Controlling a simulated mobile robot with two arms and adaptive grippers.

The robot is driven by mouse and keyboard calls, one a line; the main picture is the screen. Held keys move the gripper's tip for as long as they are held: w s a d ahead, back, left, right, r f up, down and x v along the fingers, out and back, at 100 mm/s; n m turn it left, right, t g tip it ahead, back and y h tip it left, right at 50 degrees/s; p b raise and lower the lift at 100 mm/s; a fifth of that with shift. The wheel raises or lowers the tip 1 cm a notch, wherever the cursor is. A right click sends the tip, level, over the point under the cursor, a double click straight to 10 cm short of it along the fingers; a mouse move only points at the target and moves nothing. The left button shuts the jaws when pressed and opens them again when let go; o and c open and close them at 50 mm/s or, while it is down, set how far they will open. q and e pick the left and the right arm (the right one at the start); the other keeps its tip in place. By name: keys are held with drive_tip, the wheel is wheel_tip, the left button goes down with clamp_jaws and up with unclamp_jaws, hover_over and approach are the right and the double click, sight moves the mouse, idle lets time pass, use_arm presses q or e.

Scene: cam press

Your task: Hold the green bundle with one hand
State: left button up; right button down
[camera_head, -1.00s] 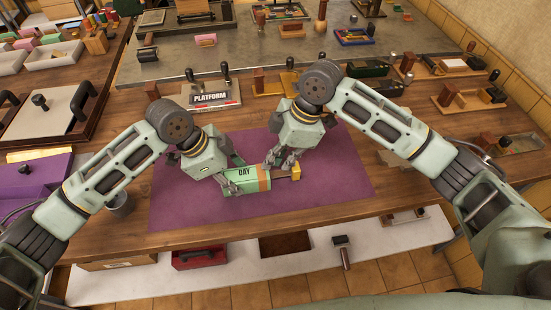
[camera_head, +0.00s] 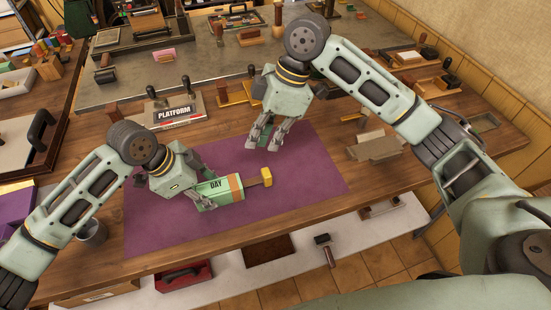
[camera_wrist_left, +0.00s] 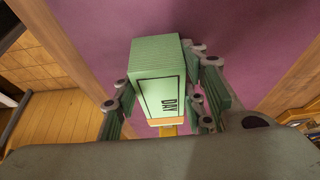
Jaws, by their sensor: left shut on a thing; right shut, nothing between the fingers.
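The green bundle (camera_head: 212,188) is a block of green paper marked "DAY" with an orange-brown band. It is at the purple mat (camera_head: 290,170); I cannot tell whether it touches the mat. My left gripper (camera_head: 197,194) is shut on its left end. In the left wrist view the green bundle (camera_wrist_left: 158,78) sits between the fingers of my left gripper (camera_wrist_left: 160,105). My right gripper (camera_head: 264,145) is shut and empty, above the mat to the upper right of the bundle.
A "PLATFORM" sign block with two handles (camera_head: 174,115) stands behind the mat. A grey cup (camera_head: 92,230) is at the left by my left arm. Wooden stamp racks (camera_head: 237,98) stand farther back. The mat's right part is clear.

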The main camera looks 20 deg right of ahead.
drive_tip(key=s+d+f+m+y, duration=0.1)
drive_tip(key=d+f+m+y, duration=0.2)
drive_tip(key=d+m, duration=1)
drive_tip(key=s+d+f+m+y, duration=0.1)
drive_tip(key=d+f+m+y, duration=0.2)
drive_tip(key=m, duration=1.8)
drive_tip(key=shift+h, duration=0.4)
drive_tip(key=x, duration=0.9)
drive_tip(key=shift+w+d+f, duration=0.15)
drive_tip(key=shift+w, duration=0.05)
drive_tip(key=shift+a, duration=1.9)
